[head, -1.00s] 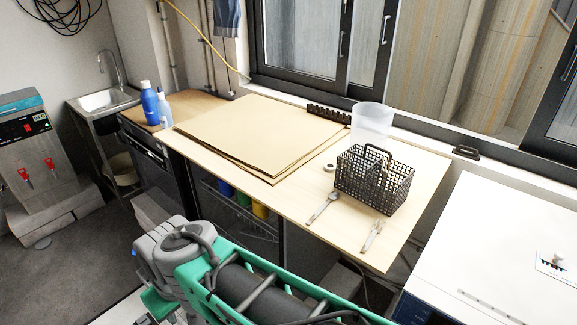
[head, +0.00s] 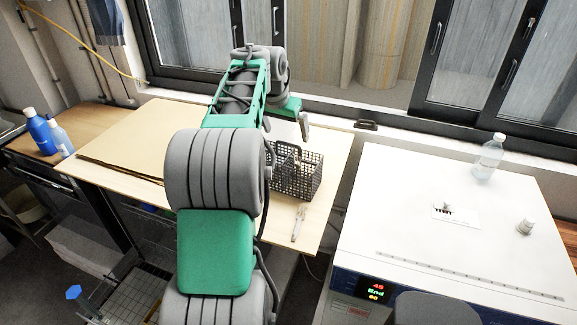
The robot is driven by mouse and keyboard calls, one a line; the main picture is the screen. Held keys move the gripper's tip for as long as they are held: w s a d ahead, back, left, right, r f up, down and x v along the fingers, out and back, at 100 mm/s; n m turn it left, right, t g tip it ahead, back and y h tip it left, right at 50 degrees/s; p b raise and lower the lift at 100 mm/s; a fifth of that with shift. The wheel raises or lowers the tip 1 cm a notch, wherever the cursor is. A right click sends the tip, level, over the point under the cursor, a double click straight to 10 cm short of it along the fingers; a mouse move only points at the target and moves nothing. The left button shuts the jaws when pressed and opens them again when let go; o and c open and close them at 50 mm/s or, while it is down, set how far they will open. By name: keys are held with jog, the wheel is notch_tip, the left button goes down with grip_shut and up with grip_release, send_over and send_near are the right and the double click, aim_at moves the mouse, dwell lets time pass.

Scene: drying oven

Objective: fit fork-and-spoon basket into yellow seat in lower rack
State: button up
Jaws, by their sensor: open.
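The dark mesh fork-and-spoon basket (head: 312,178) stands upright on the wooden table, near its right end. My gripper (head: 303,130) is just above and behind the basket in the picture. Its jaws are open, and only one grey finger shows clearly. Whether it touches the basket's handle cannot be told. A wire rack (head: 118,292) shows low at the left, partly behind my arm, and may be the lower rack. A fork (head: 298,222) lies on the table in front of the basket.
A flat stack of brown sheets (head: 115,140) covers the table's left. Blue bottles (head: 40,130) stand further left. A white-topped oven (head: 440,240) with a clear bottle (head: 488,157) is at right. The window sill (head: 340,118) runs behind.

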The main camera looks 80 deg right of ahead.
aim_at(288, 143)
jog(key=p+x, duration=0.2)
jog(key=x, duration=0.5)
jog(key=shift+w+a+f, duration=0.1)
jog(key=shift+w+f, duration=0.05)
jog(key=shift+f, duration=0.15)
jog(key=shift+a, duration=0.1)
jog(key=shift+c, duration=0.6)
jog(key=shift+r, duration=0.1)
jog(key=c, duration=1.9)
